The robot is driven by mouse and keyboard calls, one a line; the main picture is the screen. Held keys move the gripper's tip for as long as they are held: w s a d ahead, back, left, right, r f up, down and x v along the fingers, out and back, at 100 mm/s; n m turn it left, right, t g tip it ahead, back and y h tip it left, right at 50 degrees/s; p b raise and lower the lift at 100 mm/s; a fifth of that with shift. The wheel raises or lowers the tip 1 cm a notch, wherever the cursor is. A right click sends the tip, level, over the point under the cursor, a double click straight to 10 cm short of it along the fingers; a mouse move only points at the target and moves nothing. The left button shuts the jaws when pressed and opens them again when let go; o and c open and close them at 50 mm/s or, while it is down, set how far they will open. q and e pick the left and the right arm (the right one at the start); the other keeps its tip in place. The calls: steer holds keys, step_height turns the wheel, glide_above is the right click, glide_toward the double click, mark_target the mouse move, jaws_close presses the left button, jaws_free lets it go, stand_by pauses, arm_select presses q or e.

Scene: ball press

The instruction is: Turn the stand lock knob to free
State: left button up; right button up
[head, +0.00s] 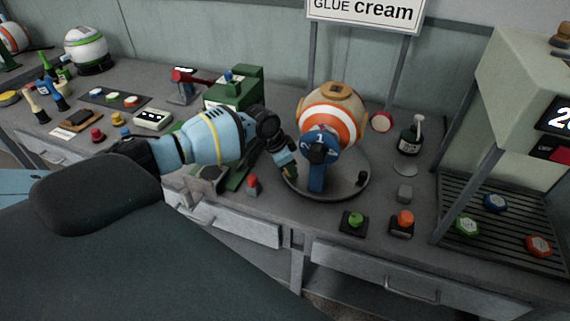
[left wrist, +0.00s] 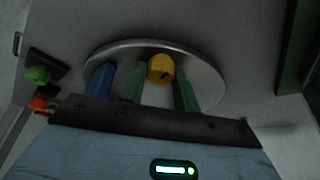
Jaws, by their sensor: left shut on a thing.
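The stand is a round grey plate (head: 340,188) bearing an orange-and-white striped ball (head: 333,112). A blue post (head: 316,178) with a round blue head marked "1" stands at the front of the ball. A yellow knob (left wrist: 160,68) sits at the edge of the plate (left wrist: 208,75) in the left wrist view. My left gripper (head: 289,170) reaches down to the plate's left edge. In the left wrist view its green fingers (left wrist: 160,88) are shut on the yellow knob, one on each side. The knob's markings cannot be read. My right gripper is not in view.
A green button (head: 355,219) and an orange button (head: 403,220) stand right of the plate's front. A small red-topped knob (head: 252,183) stands left. A green machine (head: 234,90) is behind my left arm. A rack with coloured caps (head: 497,203) is at right.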

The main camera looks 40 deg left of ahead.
arm_select(q)
steer(key=shift+d+r+n+t+y+p, duration=0.1)
steer(key=shift+r+n+t+y+p, duration=0.15)
steer(key=shift+n, duration=0.3)
steer(key=shift+r+n+t+y+p, duration=0.15)
steer(key=shift+n+p, duration=0.2)
steer(key=shift+n, duration=0.2)
steer(key=shift+f+n+p, duration=0.3)
steer(key=shift+n, duration=0.4)
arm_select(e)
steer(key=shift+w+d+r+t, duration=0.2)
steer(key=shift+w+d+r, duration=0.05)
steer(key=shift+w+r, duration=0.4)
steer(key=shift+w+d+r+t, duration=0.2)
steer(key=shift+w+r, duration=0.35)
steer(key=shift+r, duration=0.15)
arm_select(q)
steer(key=shift+y, duration=0.3)
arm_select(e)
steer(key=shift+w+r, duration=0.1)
arm_select(q)
steer(key=o, duration=1)
steer(key=shift+c, duration=0.2)
steer(key=shift+s+r, duration=0.25)
steer(key=shift+r, duration=0.25)
steer(key=v, duration=0.6)
steer(key=shift+r, duration=0.3)
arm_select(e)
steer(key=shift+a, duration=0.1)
